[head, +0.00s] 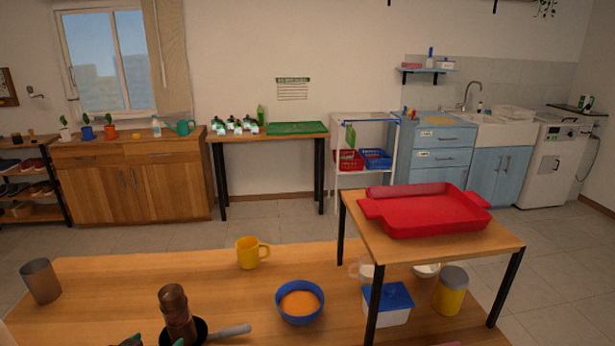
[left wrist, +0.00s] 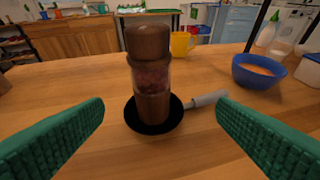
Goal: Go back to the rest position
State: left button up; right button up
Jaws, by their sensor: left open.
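My left gripper (left wrist: 160,140) is open and empty in the left wrist view, its green fingers spread wide on either side of the view. A brown pepper mill (left wrist: 150,75) stands upright in a small black pan (left wrist: 174,121) ahead of the fingers, apart from both. The mill (head: 175,312) and the pan's grey handle (head: 228,332) also show at the bottom of the head view. There, only small green tips of the left gripper (head: 153,342) show at the bottom edge. My right gripper is not in view.
On the wooden table (head: 110,275) are a grey cup (head: 41,281), a yellow mug (head: 249,253) and a blue bowl (head: 300,318) with orange contents. A raised wooden stand (head: 489,245) at right bears a red tray (head: 425,212). A blue-lidded box (head: 387,310) and yellow jar (head: 449,295) sit beneath.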

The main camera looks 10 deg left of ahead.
pick_arm(q)
jog(key=s+d+f+m+g, duration=0.1)
jog(key=s+d+f+g, duration=0.35)
jog(key=s+d, duration=0.5)
jog(key=s+d+f+m+g, duration=0.1)
jog(key=s+d+f+g, duration=0.4)
jog(key=s, duration=0.8)
notch_tip(320, 180, down, 24)
jog(key=s, duration=0.1)
jog(key=s+a+f+g, duration=0.2)
jog(key=s+f, duration=1.5)
jog(key=shift+f+m, duration=0.3)
